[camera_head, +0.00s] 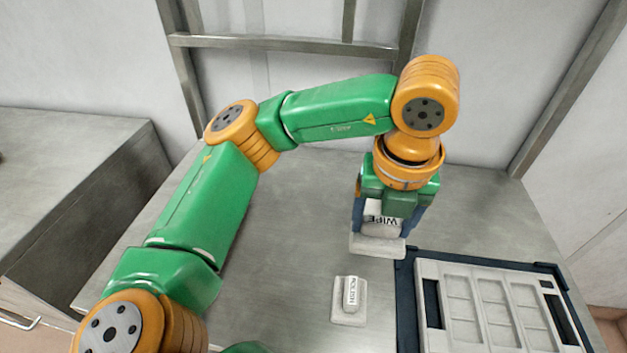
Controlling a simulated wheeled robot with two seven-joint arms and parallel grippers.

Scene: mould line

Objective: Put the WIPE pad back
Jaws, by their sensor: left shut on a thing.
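The WIPE pad is a pale block with a white grip marked WIPE (380,224) on a flat light base. Its lettering appears upside down. My left gripper (387,218) points down from above and is shut on the WIPE pad's grip, one dark finger on each side. My right gripper is not in view.
A smaller pad marked POLISH (350,297) sits on the metal table (275,255) in front. A grey mould with several recesses (430,325) lies in a dark frame (408,318) at the right. The table's middle is clear. A metal rail (285,43) runs behind.

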